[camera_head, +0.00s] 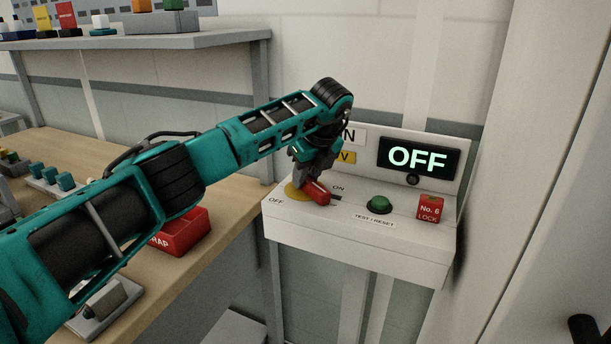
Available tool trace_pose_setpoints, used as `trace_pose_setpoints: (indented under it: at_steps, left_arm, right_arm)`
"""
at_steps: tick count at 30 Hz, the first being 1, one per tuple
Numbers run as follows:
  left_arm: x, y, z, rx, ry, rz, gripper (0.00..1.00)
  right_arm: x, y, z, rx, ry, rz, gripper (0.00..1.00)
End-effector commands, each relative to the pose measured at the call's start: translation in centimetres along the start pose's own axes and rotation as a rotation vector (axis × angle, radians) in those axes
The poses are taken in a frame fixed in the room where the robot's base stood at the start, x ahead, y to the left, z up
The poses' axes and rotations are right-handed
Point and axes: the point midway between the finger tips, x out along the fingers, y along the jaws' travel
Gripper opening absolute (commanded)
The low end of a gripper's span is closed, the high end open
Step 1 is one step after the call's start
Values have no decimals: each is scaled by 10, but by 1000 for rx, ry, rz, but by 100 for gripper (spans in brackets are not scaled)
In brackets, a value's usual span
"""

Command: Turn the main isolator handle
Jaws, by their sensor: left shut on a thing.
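The main isolator handle (318,194) is a red lever on a yellow base (294,192), set on the top of a white control box (350,239). The display (418,158) behind reads OFF in green. My right gripper does not show.
A green button (379,204) and a red No. 6 LOCK block (430,208) stand right of the handle. A wooden bench (235,200) with a red box (183,232) lies left, under a grey shelf (150,40).

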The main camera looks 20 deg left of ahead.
Motion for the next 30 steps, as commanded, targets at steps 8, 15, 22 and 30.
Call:
trace_pose_setpoints:
  at_steps: [8,15,22,30]
  left_arm:
    - [-1,-1,0,-244,1,101,0]
    - [0,-1,0,-402,2,166,0]
    - [0,-1,0,-484,1,199,0]
    - [0,-1,0,-532,2,218,0]
  right_arm:
    - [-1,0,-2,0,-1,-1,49]
    - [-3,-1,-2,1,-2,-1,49]
    - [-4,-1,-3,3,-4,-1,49]
    - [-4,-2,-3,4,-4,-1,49]
